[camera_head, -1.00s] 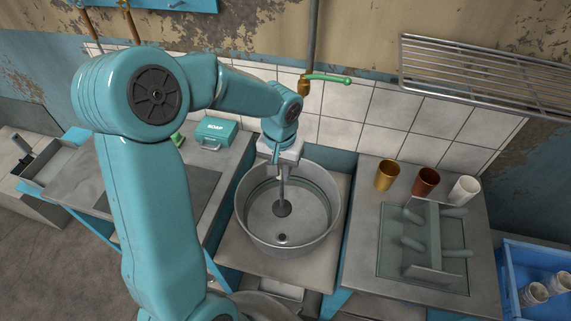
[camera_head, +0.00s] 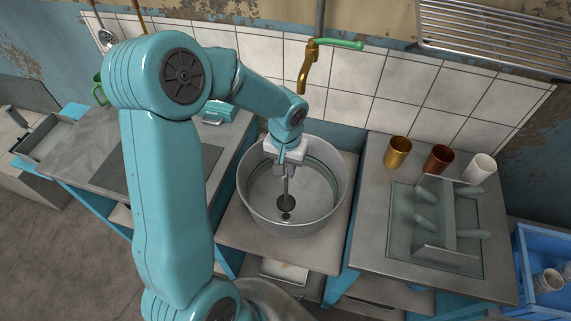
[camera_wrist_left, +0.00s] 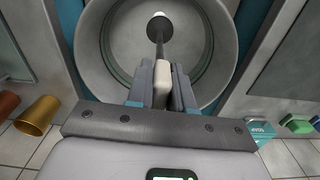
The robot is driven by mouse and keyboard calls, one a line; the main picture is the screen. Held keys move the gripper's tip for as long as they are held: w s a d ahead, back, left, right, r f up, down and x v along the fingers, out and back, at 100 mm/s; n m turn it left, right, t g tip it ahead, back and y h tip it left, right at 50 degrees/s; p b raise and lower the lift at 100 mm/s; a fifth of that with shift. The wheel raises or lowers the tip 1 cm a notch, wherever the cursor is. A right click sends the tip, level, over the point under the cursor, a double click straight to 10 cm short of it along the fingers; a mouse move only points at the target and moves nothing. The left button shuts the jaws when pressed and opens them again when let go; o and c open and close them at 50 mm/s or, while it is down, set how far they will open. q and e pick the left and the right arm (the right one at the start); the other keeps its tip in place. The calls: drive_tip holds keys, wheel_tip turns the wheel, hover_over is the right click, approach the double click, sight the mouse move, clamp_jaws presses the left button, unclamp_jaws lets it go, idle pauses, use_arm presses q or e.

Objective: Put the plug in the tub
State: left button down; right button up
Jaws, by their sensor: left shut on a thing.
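The plug (camera_head: 286,203) is a dark disc on the end of a thin upright rod with a pale handle. My left gripper (camera_head: 288,170) is shut on the handle, above the tub. The tub (camera_head: 245,208) is a round grey metal basin. The plug's disc hangs inside it, just behind a small dark drain hole (camera_head: 286,216) in the picture. I cannot tell how far the disc is above the floor. The left wrist view shows the handle (camera_wrist_left: 161,85) between the fingers, with the rod reaching down into the tub (camera_wrist_left: 92,45). My right gripper is not in view.
A green-handled brass tap (camera_head: 306,68) is on the wall behind the tub. On the right counter stand several cups, including a gold cup (camera_head: 398,151), and a rack (camera_head: 447,225). A teal soap box (camera_head: 216,113) sits left, partly behind my arm. A blue crate (camera_head: 530,270) is far right.

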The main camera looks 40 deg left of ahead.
use_arm(q)
wheel_tip(320, 180, down, 8)
drive_tip(key=b, duration=0.6)
drive_tip(key=shift+w+f+b, duration=0.1)
drive_tip(key=shift+b, duration=0.3)
drive_tip(key=shift+f+b, duration=0.55)
drive_tip(key=shift+b, duration=0.45)
idle(1.0)
idle(0.4)
